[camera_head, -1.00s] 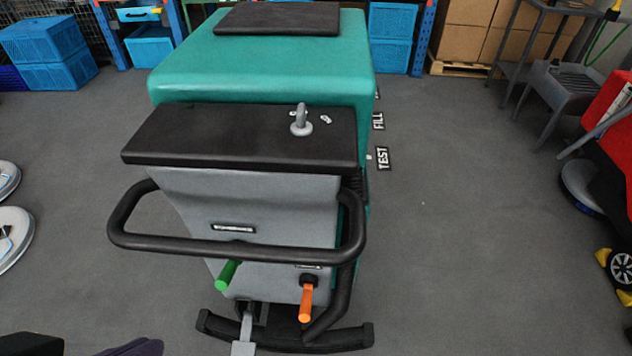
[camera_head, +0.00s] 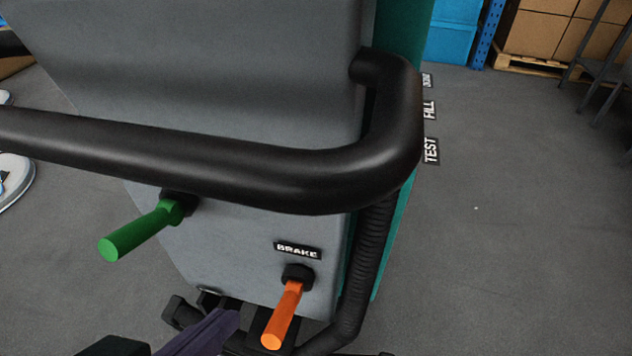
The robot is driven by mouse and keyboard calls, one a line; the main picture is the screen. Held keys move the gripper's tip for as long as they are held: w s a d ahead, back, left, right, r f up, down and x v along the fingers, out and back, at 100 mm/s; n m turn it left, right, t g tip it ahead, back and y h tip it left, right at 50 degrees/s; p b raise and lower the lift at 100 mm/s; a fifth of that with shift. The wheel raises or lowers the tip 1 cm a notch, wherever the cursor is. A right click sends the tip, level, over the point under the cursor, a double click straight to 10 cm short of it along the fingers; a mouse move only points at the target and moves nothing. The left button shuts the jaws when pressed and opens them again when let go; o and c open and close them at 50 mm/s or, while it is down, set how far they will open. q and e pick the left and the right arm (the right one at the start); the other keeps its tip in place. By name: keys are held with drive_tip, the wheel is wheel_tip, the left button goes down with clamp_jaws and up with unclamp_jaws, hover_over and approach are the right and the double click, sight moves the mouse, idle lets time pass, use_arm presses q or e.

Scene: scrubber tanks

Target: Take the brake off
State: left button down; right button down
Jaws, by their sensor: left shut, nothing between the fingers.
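The orange brake lever (camera_head: 283,315) sticks out from the lower right of the machine's grey rear panel (camera_head: 230,90). It slants down and slightly left from a black pivot, under a label reading BRAKE (camera_head: 298,251). My left gripper (camera_head: 207,334) shows only in part at the bottom edge, as a dark purple shape. It is shut and empty, left of the orange lever and apart from it in the picture. Most of it is cut off by the frame. My right gripper is not in view.
A thick black handlebar (camera_head: 250,165) crosses in front of the panel above the levers. A green lever (camera_head: 140,231) juts out to the left. A black ribbed hose (camera_head: 366,265) runs down just right of the brake lever. Open floor (camera_head: 520,240) lies to the right.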

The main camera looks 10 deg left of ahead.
sight(270, 323)
use_arm(q)
drive_tip(key=shift+w+d+f, duration=0.1)
drive_tip(key=shift+w+f, duration=0.1)
drive_tip(key=shift+f, duration=0.3)
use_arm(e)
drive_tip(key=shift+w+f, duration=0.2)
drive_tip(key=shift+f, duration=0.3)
use_arm(q)
drive_tip(key=shift+s, duration=0.1)
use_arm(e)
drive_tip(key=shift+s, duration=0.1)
